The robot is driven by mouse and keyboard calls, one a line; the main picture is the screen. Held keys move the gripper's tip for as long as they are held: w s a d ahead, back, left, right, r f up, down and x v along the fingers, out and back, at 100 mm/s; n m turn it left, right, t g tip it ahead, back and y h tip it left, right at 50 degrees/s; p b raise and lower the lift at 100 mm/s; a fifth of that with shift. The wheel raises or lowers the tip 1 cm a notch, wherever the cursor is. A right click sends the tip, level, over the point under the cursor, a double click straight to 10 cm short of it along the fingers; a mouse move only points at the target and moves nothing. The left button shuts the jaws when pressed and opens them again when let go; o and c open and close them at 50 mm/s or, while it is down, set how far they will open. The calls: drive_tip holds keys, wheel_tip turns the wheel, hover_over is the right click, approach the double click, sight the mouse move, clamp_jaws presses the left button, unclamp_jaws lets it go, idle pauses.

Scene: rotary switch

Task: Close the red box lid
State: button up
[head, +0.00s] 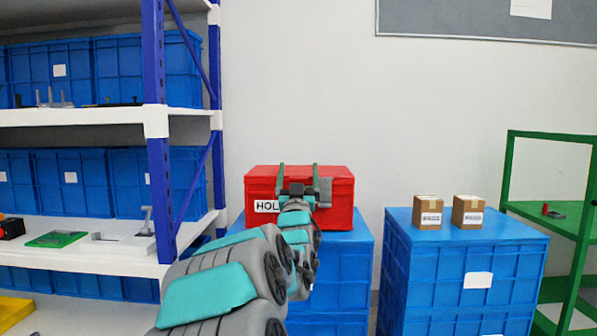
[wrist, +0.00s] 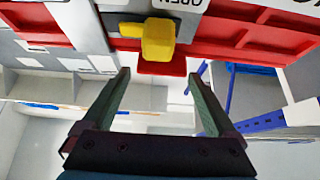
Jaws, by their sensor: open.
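The red box (head: 338,213) stands on a blue crate in the middle of the head view, with a white label partly reading "HOL" on its front. Its red lid (head: 340,172) appears to lie over the top; I cannot tell whether it is fully shut. My gripper (head: 298,178) is in front of the box and hides part of its front and lid. In the wrist view my gripper (wrist: 157,75) is open, with nothing between its fingers. A yellow handle (wrist: 158,40) and red panels (wrist: 240,35) show beyond the fingertips, with an upside-down "OPEN" label.
Blue crates (head: 465,275) at right carry two small cardboard boxes (head: 428,212) (head: 467,212). A shelf rack with a blue post (head: 154,60) stands at left. A green rack (head: 511,170) stands at far right. The wall behind the red box is bare.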

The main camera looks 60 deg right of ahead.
drive_tip(key=v, duration=0.7)
drive_tip(key=shift+p, duration=0.35)
